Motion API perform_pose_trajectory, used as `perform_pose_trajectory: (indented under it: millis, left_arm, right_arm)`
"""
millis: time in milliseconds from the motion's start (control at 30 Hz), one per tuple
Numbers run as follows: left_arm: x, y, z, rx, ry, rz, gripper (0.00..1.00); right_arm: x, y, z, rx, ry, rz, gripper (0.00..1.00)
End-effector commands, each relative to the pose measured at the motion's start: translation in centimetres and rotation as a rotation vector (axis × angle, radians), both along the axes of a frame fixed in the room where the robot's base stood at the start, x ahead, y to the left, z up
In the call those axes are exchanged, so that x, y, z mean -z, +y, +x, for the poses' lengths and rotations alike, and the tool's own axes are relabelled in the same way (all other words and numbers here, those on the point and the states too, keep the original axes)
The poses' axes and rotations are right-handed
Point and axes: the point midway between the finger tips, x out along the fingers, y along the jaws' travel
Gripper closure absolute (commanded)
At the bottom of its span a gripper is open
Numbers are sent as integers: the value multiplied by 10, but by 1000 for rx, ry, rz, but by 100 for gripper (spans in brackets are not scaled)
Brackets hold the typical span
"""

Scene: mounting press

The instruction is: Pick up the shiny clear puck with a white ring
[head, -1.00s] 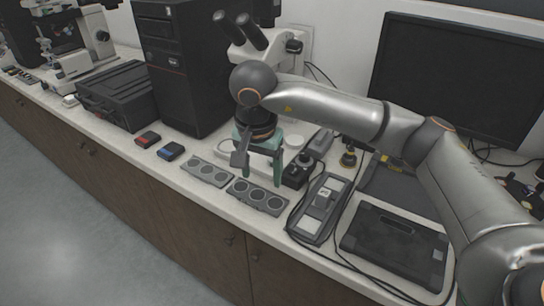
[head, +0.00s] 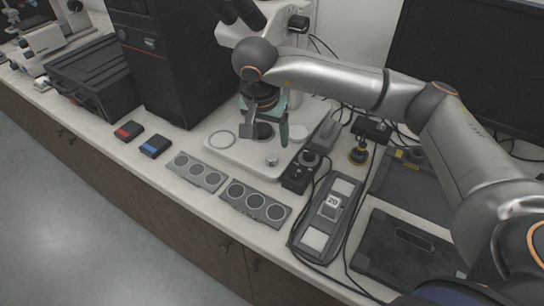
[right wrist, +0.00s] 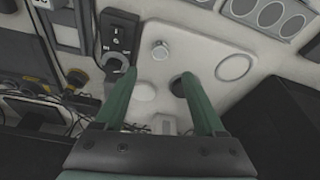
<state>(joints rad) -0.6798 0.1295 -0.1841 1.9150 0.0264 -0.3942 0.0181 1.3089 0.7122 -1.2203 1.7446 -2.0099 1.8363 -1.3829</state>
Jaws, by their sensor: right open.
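Two grey holders stand near the counter's front edge, a left one (head: 183,173) and a right one (head: 238,208). Each has three round grey places in a row; those in the right holder have pale rims. In the right wrist view, pale-ringed grey discs (right wrist: 270,14) show at the top edge. I cannot tell which one is the shiny clear puck. My right gripper (head: 266,140), with green fingers, is open and empty above the white microscope base, behind the holders. It also shows in the right wrist view (right wrist: 158,73). My left gripper is out of view.
The microscope base (head: 230,160) carries a flat ring and a small metal knob (head: 272,160). A black control box (head: 298,175) and a long grey device (head: 327,215) stand to the right. Red (head: 128,131) and blue (head: 155,147) small boxes lie left. A computer tower stands behind.

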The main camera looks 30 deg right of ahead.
Motion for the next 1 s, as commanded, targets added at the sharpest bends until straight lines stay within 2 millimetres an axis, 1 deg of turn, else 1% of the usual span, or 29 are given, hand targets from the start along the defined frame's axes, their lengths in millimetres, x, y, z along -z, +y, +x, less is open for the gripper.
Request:
perform_pose_trajectory:
  millis: [33, 100, 267, 333, 500, 600, 700, 900, 1000]
  left_arm:
    - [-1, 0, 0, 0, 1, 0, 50]
    - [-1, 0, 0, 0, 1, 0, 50]
    - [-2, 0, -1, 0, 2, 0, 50]
    - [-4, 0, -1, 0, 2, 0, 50]
    - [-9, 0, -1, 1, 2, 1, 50]
    - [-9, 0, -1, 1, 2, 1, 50]
    - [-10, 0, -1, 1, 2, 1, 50]
    - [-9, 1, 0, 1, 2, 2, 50]
    - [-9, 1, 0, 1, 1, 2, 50]
  right_arm:
    - [8, -2, 1, 2, 4, -1, 28]
    - [16, -4, 3, 2, 3, 0, 28]
    - [26, -5, 4, 1, 1, 0, 28]
    - [34, -6, 3, 1, 3, 0, 28]
    - [61, -7, 3, 2, 5, 0, 28]
    - [71, -9, 6, 2, 2, 1, 28]
    - [76, -10, 8, 0, 0, 3, 28]
    - [76, -10, 8, -1, -1, 2, 28]
    - [76, -10, 8, -1, -1, 2, 39]
